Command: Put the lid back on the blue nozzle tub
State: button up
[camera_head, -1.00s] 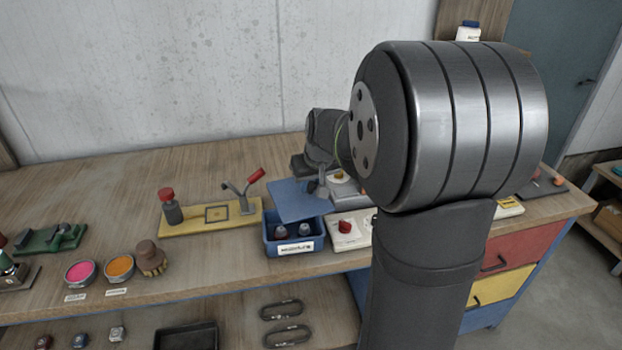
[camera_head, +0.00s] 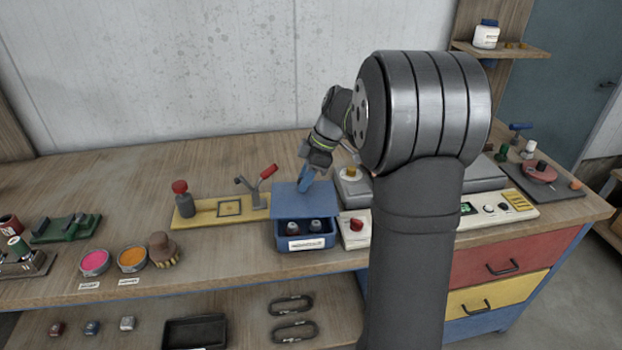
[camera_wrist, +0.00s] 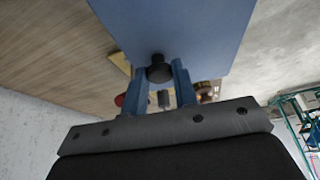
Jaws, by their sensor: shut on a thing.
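The blue nozzle tub (camera_head: 277,238) stands near the bench's front edge with a white label. Its front part is uncovered and shows two grey nozzles (camera_head: 315,226) inside. My gripper (camera_head: 305,180) is shut on the blue lid (camera_head: 291,200), a flat blue plate, and holds it over the back of the tub. I cannot tell whether the lid touches the tub rim. In the wrist view, the fingers (camera_wrist: 160,78) grip the lid's dark knob, and the lid (camera_wrist: 190,30) fills the top of the picture.
A yellow board (camera_head: 205,217) with a red-handled clamp stands just left of the tub. A white box with a red button (camera_head: 356,226) stands close on its right. Pink and orange pots (camera_head: 132,257) are further left. The bench behind the yellow board is clear.

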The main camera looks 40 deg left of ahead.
aim_at(309, 189)
jog(key=shift+a+n, duration=0.1)
jog(key=shift+n, duration=0.3)
jog(key=shift+f, duration=3.2)
jog(key=o, duration=1.1)
jog(key=shift+c, duration=0.2)
